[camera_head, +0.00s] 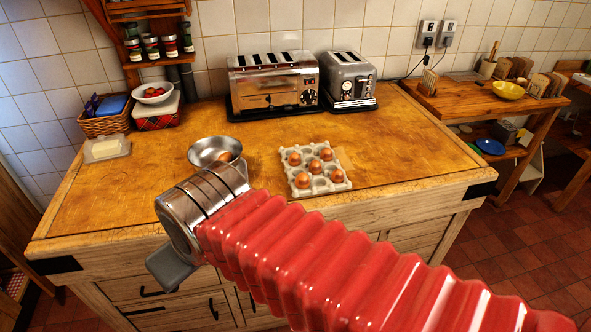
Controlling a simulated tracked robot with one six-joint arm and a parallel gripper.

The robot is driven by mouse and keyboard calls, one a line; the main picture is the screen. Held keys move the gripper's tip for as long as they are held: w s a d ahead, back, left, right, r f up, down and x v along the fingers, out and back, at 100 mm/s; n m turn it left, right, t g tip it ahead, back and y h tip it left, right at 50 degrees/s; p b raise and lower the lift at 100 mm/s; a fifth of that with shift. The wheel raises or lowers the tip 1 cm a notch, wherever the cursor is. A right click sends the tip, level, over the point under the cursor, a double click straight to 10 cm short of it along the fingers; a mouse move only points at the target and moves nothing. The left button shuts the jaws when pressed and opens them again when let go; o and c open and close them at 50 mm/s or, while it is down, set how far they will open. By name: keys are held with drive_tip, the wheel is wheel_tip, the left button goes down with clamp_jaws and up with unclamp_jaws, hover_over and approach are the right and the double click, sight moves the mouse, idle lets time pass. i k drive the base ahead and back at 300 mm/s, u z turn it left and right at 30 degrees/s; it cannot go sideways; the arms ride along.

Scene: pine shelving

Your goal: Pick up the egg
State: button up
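Several brown eggs (326,154) sit in a pale grey egg carton (304,188) on the wooden counter, right of centre. Some of its cups are empty. A metal bowl (205,145) stands to the left of the carton, and a brown egg (225,157) shows inside it. My gripper (170,270) is at the end of my red ribbed arm, in front of the counter edge and below the bowl in the picture. Only a grey part of it shows past the metal wrist. Its fingertips are not clear, and I see no egg at it.
Two toasters (275,85) stand at the back of the counter (400,150). A butter dish (107,149), a wicker basket (105,122) and a bowl of red fruit (152,96) are at the left. The counter's right side is clear.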

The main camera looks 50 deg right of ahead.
sight(315, 168)
drive_tip(key=u, duration=0.85)
drive_tip(key=k, duration=1.25)
drive_tip(key=z, duration=0.85)
drive_tip(key=i, duration=1)
drive_tip(key=z, duration=0.1)
